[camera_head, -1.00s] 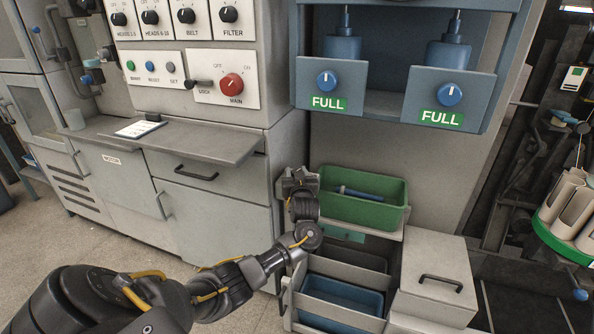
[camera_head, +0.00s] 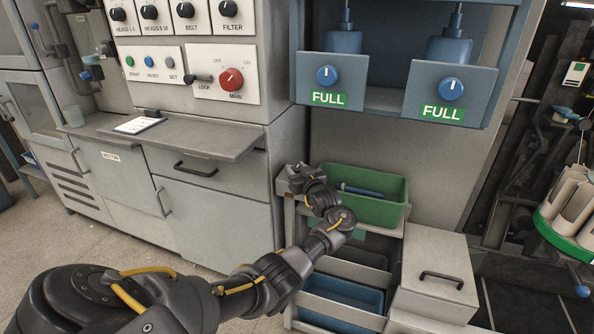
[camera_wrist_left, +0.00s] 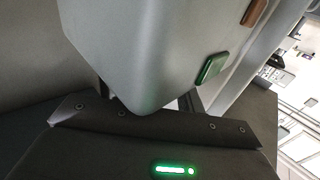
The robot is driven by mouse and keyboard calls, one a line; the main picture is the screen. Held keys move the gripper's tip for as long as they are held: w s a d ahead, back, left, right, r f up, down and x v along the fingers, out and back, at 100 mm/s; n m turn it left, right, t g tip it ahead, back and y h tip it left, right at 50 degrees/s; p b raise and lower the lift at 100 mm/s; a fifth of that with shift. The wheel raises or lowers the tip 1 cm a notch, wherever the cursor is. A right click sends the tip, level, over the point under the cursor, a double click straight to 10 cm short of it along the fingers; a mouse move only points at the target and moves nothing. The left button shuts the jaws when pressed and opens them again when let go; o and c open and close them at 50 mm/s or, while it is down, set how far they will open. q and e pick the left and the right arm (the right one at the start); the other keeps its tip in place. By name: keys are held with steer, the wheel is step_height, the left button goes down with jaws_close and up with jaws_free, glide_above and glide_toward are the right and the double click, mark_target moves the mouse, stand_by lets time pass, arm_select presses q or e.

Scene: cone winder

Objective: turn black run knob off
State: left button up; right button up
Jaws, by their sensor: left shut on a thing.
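No knob marked run is readable in the head view. Black knobs show on the white panels: heads 1-5 (camera_head: 118,13), heads 6-10 (camera_head: 149,11), belt (camera_head: 186,10) and filter (camera_head: 229,9). My left gripper (camera_head: 298,175) is at the grey cabinet's right side, beside the green bin's left end. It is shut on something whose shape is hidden. In the left wrist view, a rounded grey body (camera_wrist_left: 150,50) with a green rectangle (camera_wrist_left: 212,68) and a brown one (camera_wrist_left: 254,12) stands close in front of the gripper and hides its fingertips. My right gripper is out of view.
The green bin (camera_head: 372,211) holds a blue-handled tool (camera_head: 362,191). Below it is a blue bin (camera_head: 342,306); a grey lidded box (camera_head: 437,262) stands to the right. A red main knob (camera_head: 232,79) is on the cabinet. A grey shelf (camera_head: 190,140) juts out at left.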

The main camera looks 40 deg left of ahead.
arm_select(q)
steer(key=o, duration=0.9)
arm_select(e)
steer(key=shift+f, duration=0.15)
arm_select(q)
steer(key=p+v, duration=0.1)
steer(key=v, duration=0.9)
steer(key=shift+s+d, duration=0.2)
steer(key=shift+d, duration=0.15)
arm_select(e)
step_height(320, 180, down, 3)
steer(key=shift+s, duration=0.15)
